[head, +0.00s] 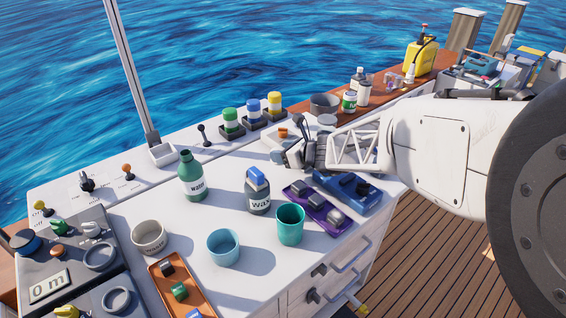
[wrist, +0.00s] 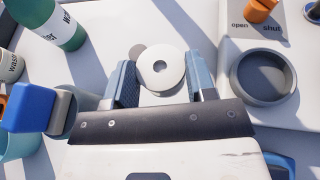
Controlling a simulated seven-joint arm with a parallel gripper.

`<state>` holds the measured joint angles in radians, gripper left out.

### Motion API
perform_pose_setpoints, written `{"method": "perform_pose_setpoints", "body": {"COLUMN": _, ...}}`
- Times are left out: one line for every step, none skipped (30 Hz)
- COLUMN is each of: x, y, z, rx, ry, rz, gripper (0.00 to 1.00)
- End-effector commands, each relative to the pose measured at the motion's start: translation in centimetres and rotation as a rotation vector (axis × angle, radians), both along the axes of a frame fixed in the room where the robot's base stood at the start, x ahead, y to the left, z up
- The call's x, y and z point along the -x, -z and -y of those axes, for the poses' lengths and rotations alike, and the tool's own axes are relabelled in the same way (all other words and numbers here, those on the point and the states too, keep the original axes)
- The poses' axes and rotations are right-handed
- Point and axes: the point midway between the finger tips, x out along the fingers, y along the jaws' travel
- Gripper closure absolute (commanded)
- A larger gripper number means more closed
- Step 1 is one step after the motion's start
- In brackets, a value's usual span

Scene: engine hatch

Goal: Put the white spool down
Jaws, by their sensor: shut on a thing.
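The white spool (wrist: 160,68) shows in the wrist view as a round white disc with a small hole in its middle. It sits between the two blue-grey fingers of my gripper (wrist: 161,82), which is shut on it. Its lower part is hidden, and I cannot tell whether it touches the surface below.
A panel marked open and shut with an orange knob (wrist: 262,8) and a grey round dish (wrist: 263,77) lies right of the spool. A green water bottle (head: 192,176), a wax bottle (head: 258,192), a purple tray (head: 317,207) and a blue tray (head: 346,188) stand nearby.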

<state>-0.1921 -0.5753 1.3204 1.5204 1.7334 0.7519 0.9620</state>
Motion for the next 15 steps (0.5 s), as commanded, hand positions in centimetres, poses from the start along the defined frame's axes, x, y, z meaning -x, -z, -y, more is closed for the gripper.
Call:
{"method": "perform_pose_setpoints", "body": {"x": 0.0, "y": 0.0, "z": 0.0, "rx": -0.001, "ry": 0.0, "rz": 0.001, "gripper": 0.72}}
{"method": "perform_pose_setpoints", "body": {"x": 0.0, "y": -0.1, "z": 0.0, "rx": -0.001, "ry": 0.0, "rz": 0.001, "gripper": 0.72}}
{"method": "perform_pose_setpoints", "body": {"x": 0.0, "y": 0.0, "z": 0.0, "rx": 0.0, "ry": 0.0, "rz": 0.0, "gripper": 0.72}}
{"method": "perform_pose_setpoints", "body": {"x": 0.0, "y": 0.0, "z": 0.0, "rx": 0.0, "ry": 0.0, "rz": 0.0, "gripper": 0.72}}
{"method": "perform_pose_setpoints", "body": {"x": 0.0, "y": 0.0, "z": 0.0, "rx": 0.0, "ry": 0.0, "rz": 0.0, "gripper": 0.72}}
{"method": "perform_pose_setpoints", "body": {"x": 0.0, "y": 0.0, "z": 0.0, "rx": 0.0, "ry": 0.0, "rz": 0.0, "gripper": 0.72}}
{"method": "perform_pose_setpoints", "body": {"x": 0.0, "y": 0.0, "z": 0.0, "rx": 0.0, "ry": 0.0, "rz": 0.0, "gripper": 0.72}}
{"method": "perform_pose_setpoints", "body": {"x": 0.0, "y": 0.0, "z": 0.0, "rx": 0.0, "ry": 0.0, "rz": 0.0, "gripper": 0.72}}
{"method": "perform_pose_setpoints", "body": {"x": 0.0, "y": 0.2, "z": 0.0, "rx": 0.0, "ry": 0.0, "rz": -0.001, "gripper": 0.72}}
{"method": "perform_pose_setpoints", "body": {"x": 0.0, "y": 0.3, "z": 0.0, "rx": 0.0, "ry": 0.0, "rz": -0.001, "gripper": 0.72}}
{"method": "perform_pose_setpoints", "body": {"x": 0.0, "y": 0.5, "z": 0.0, "rx": 0.0, "ry": 0.0, "rz": -0.001, "gripper": 0.72}}
{"method": "perform_pose_setpoints", "body": {"x": 0.0, "y": 0.9, "z": 0.0, "rx": -0.001, "ry": 0.001, "rz": -0.002, "gripper": 0.72}}
{"method": "perform_pose_setpoints", "body": {"x": 0.0, "y": 1.2, "z": 0.0, "rx": -0.001, "ry": 0.001, "rz": -0.002, "gripper": 0.72}}
{"method": "perform_pose_setpoints", "body": {"x": 0.0, "y": 1.6, "z": 0.0, "rx": -0.001, "ry": 0.001, "rz": -0.002, "gripper": 0.72}}
{"method": "perform_pose_setpoints", "body": {"x": 0.0, "y": 2.0, "z": 0.0, "rx": -0.001, "ry": 0.001, "rz": -0.002, "gripper": 0.72}}
